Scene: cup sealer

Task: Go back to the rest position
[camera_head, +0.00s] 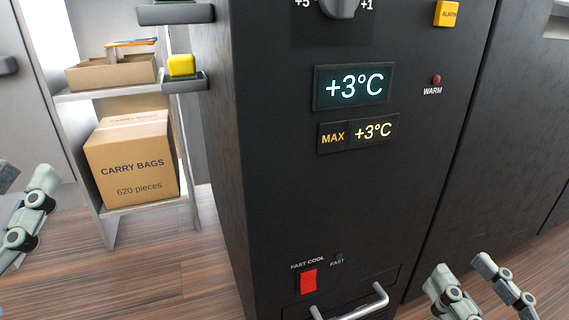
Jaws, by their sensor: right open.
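My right gripper (463,270) is at the lower right, in front of the black cabinet. Its two grey fingers are apart with nothing between them. My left gripper (27,185) is at the left edge and partly cut off by the frame. One jointed finger shows clearly, with a bit of another part beside it, so its opening cannot be told. No held object shows at it.
The black cabinet (300,205) fills the middle, with a +3°C display (353,87), a red FAST COOL switch (308,281) and a metal handle (350,303). A shelf at left holds a CARRY BAGS carton (133,163). Wooden floor (165,270) is clear at lower left.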

